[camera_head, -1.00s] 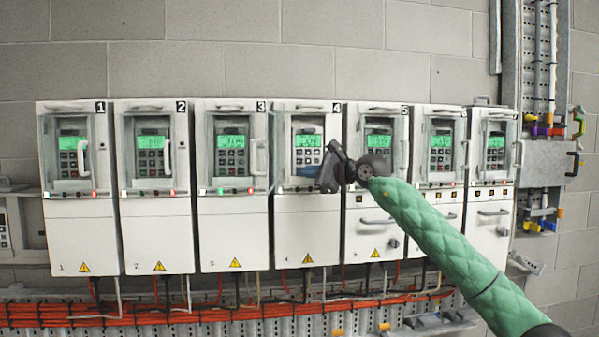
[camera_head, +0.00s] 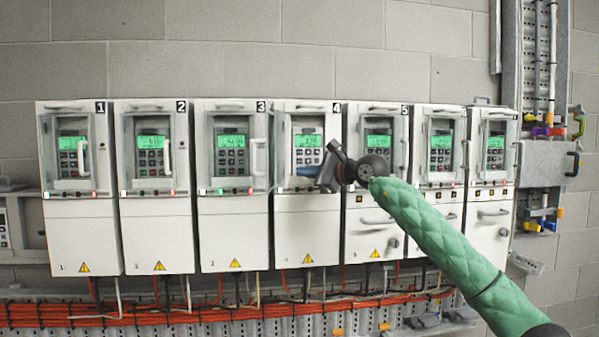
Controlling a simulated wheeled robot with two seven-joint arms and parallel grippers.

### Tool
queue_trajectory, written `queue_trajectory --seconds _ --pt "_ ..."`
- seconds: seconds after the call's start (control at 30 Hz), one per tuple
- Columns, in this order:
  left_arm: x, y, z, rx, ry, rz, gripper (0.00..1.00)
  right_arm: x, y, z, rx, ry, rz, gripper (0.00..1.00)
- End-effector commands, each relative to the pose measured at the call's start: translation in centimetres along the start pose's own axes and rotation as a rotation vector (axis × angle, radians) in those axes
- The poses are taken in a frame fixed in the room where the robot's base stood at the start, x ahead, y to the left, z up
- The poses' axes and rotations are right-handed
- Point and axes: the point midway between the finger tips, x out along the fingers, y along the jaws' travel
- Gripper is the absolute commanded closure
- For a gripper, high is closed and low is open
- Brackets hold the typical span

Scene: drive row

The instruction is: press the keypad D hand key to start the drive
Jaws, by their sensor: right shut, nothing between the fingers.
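Several white drive cabinets hang in a row, each with a keypad and lit green screen behind a framed window. No letter D is legible. The cabinet marked 4 (camera_head: 307,235) has a keypad (camera_head: 307,147) with a green screen and dark keys. A blue patch (camera_head: 305,171) shows at its lower part, beside my right gripper. My right gripper (camera_head: 323,182) is shut and empty, in front of the lower right of this keypad. It hides part of the lower keys, so the hand key and any contact cannot be made out. My left gripper is not in view.
The cabinet marked 3 (camera_head: 233,235) stands to the left and the cabinet marked 5 (camera_head: 370,245) to the right, partly behind my arm. Protruding window handles (camera_head: 258,157) are nearby. Orange cables (camera_head: 150,313) run below. Open space lies before the left cabinets.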

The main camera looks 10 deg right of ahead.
Motion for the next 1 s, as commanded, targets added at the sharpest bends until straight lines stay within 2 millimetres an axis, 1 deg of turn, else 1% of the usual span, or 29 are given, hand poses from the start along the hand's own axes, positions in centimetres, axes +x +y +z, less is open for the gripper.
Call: queue_trajectory --seconds 0.47,0.77,1.0 --pt "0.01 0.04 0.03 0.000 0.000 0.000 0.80 0.01 0.00 0.00 0.000 0.000 0.000 1.00" --pt "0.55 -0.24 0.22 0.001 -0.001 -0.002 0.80 0.51 -0.31 -0.32 0.000 -0.001 0.000 1.00" --pt "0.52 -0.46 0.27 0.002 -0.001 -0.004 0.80 0.58 -0.44 -0.32 0.000 -0.001 0.000 1.00"
